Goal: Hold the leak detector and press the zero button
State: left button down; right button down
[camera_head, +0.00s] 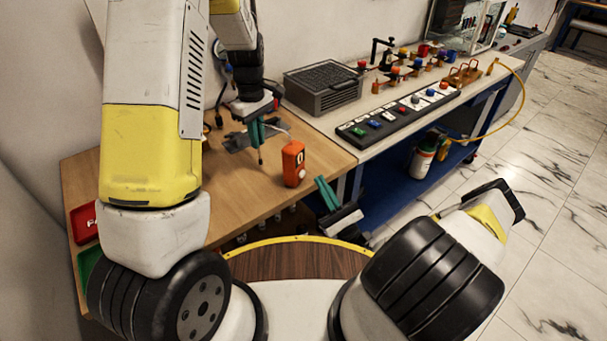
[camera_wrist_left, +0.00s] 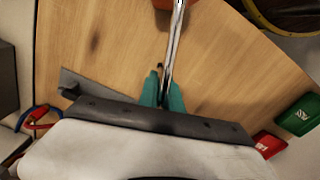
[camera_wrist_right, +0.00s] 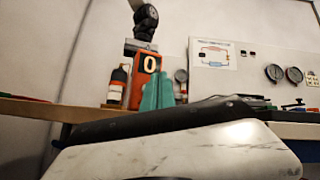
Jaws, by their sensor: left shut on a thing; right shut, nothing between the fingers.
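In the left wrist view only a bit of orange shows at the top. My right gripper (camera_head: 321,183) is shut and empty, just right of and below the box. In the right wrist view its teal fingers (camera_wrist_right: 158,88) partly cover the box's lower right (camera_wrist_right: 143,72).
The wooden table (camera_head: 235,190) is mostly clear around the box. A red tray (camera_head: 83,222) and a green tray (camera_head: 88,265) sit at its left edge. The bench to the right holds a grey vented case (camera_head: 322,88) and a black button panel (camera_head: 397,113).

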jog(key=s+d, duration=0.1)
jog(key=d, duration=0.1)
jog(key=shift+s+d, duration=0.35)
jog(key=shift+s, duration=0.05)
pick_arm(q)
jog(key=c, duration=1.5)
grip_release()
jog(key=shift+o, duration=0.2)
jog(key=shift+r, duration=0.1)
notch_tip(320, 180, up, 12)
jog(key=shift+f, duration=0.1)
